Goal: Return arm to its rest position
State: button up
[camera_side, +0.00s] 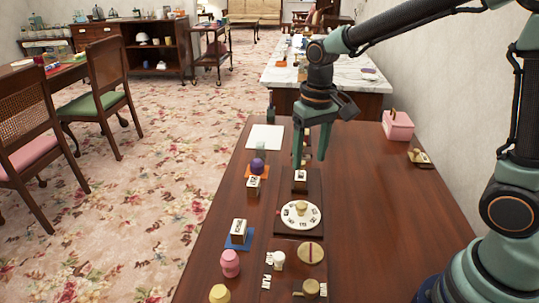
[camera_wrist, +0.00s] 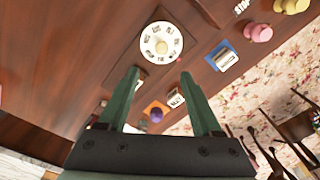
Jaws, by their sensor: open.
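My gripper (camera_side: 311,158) hangs from the arm over the far half of the brown wooden table (camera_side: 365,215), fingers pointing down. In the wrist view my gripper (camera_wrist: 159,73) shows two green fingers spread apart with nothing held between them. In the side view the fingers are above and behind a small white block (camera_side: 300,181) at the far end of a dark board. A round white dial (camera_side: 313,218) with a tan knob stands on that board, nearer the camera. In the wrist view the dial (camera_wrist: 150,48) lies beyond the fingertips.
A purple ball (camera_side: 257,166) sits on an orange mat, a white block (camera_side: 239,227) on a blue mat. Pink (camera_side: 230,264) and yellow (camera_side: 220,294) pieces stand at the near left. A pink box (camera_side: 397,125) is at the far right, by the wall. The table's right middle is clear.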

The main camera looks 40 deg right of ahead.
jog(key=s+d+r+n+t, duration=0.1)
jog(key=s+d+r+t, duration=0.2)
jog(key=s, duration=0.7)
jog(key=shift+d+r+n+t, duration=0.3)
jog(key=shift+r+t, duration=0.8)
jog(key=shift+r, duration=1.3)
jog(key=shift+a, duration=0.1)
